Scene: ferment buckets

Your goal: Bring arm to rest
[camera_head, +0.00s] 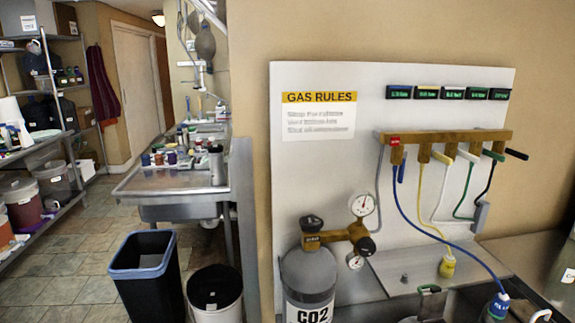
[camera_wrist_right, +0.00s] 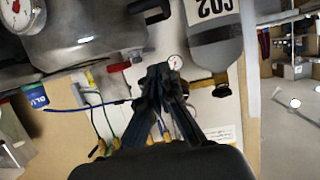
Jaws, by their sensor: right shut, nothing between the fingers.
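My right gripper (camera_wrist_right: 158,74) shows in the right wrist view, its dark fingers drawn together at the tips with nothing between them. That view is turned upside down. The fingers point towards the gas panel and appear apart from the grey CO2 cylinder (camera_wrist_right: 214,50) at upper right. I cannot make out the right gripper for certain in the head view. My left gripper shows in neither view.
In the head view, the CO2 cylinder (camera_head: 308,272) with its gauge (camera_head: 362,205) stands before the white gas panel (camera_head: 330,185). A wooden manifold (camera_head: 445,137) carries several valves and coloured hoses. A bin (camera_head: 148,280) and bucket (camera_head: 215,290) stand left. The tiled aisle (camera_head: 75,255) has free room.

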